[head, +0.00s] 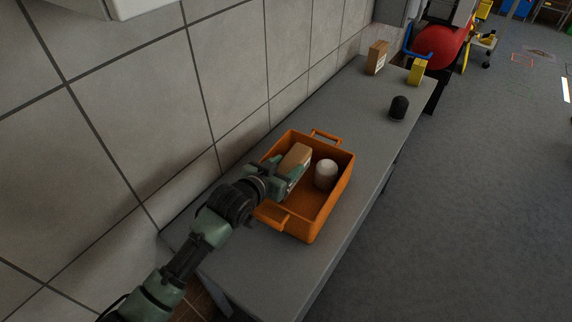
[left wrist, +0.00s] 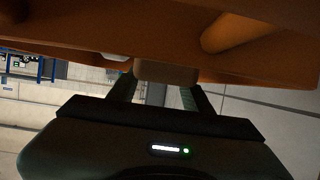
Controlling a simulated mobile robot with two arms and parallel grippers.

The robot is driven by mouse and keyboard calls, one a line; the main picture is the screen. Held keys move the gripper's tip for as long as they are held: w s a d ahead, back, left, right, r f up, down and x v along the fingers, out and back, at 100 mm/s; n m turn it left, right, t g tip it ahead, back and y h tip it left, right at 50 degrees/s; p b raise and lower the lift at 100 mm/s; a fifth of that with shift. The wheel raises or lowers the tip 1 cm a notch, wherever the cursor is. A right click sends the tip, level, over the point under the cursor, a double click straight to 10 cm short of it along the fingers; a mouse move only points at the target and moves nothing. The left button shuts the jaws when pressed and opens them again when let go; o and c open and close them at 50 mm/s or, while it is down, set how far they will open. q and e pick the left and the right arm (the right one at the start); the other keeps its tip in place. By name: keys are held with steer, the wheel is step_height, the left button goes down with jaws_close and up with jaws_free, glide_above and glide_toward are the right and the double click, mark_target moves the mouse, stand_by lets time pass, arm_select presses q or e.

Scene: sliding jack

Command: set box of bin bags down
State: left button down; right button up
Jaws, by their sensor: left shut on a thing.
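The box of bin bags (head: 296,157) is a brown cardboard box inside the orange crate (head: 317,221), towards its left side. My left gripper (head: 293,173) reaches into the crate from the left and is shut on the box. In the left wrist view the box (left wrist: 166,72) shows between the two fingers (left wrist: 160,92), with the orange crate (left wrist: 110,40) close by. I cannot tell whether the box touches the crate floor. My right gripper is not in view.
A white rounded object (head: 326,174) stands in the crate, right of the box. The crate sits on a long grey bench (head: 262,264) along a tiled wall. A black object (head: 398,107), a brown box (head: 377,57) and a yellow box (head: 417,72) stand at the far end.

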arm_select(q)
steer(key=shift+f, duration=0.5)
steer(key=c, duration=0.6)
jaws_free()
steer(key=shift+r, duration=0.1)
steer(key=v, duration=0.4)
steer(key=b+v, duration=0.1)
steer(key=v, duration=0.3)
steer(key=r+v, duration=0.1)
steer(key=v, duration=0.3)
